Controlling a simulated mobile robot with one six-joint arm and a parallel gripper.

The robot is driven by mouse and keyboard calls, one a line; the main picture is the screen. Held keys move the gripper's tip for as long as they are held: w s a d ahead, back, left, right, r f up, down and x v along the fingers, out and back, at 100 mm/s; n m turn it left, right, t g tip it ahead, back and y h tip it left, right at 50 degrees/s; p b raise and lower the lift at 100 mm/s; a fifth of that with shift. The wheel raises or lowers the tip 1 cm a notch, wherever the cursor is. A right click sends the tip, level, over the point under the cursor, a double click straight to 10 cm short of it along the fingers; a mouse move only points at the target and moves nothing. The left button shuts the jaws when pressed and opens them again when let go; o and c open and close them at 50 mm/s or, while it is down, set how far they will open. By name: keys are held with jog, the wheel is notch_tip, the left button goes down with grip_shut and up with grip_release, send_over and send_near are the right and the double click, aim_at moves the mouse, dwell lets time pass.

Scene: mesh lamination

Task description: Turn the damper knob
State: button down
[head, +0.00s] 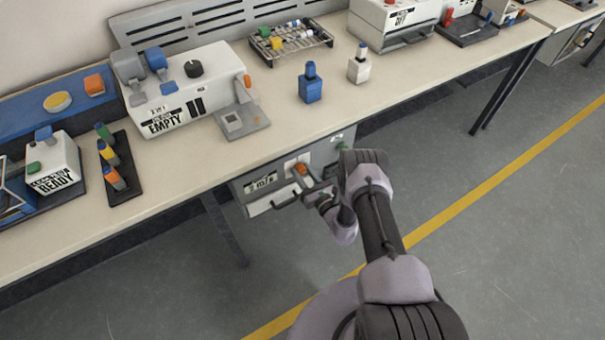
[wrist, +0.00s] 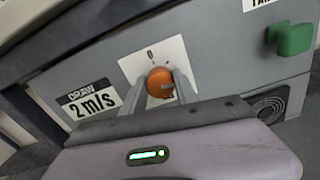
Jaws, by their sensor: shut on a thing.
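The damper knob (wrist: 160,83) is a round orange knob on a white plate marked "0", on the front of a grey unit. In the wrist view my gripper (wrist: 160,92) has one finger on each side of the knob and is shut on it. In the head view the orange knob (head: 300,169) shows under the bench edge, with my gripper (head: 308,184) reaching to it from the right. The fingers and arm hide part of the unit's front.
A "DRAW 2 m/s" label (wrist: 88,103) is left of the knob. A green handle (wrist: 292,39) sticks out at the right, above a round vent (wrist: 268,108). The bench top (head: 275,135) overhangs the unit. Grey floor (head: 500,180) is clear at the right.

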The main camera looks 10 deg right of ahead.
jog(key=shift+m+b, duration=1.1)
jog(key=shift+m, duration=0.9)
jog(key=c, duration=0.9)
grip_release()
jog(key=shift+c, duration=0.2)
jog(key=p+v, duration=0.6)
jog(key=v, duration=1.1)
jog(key=shift+s, duration=0.25)
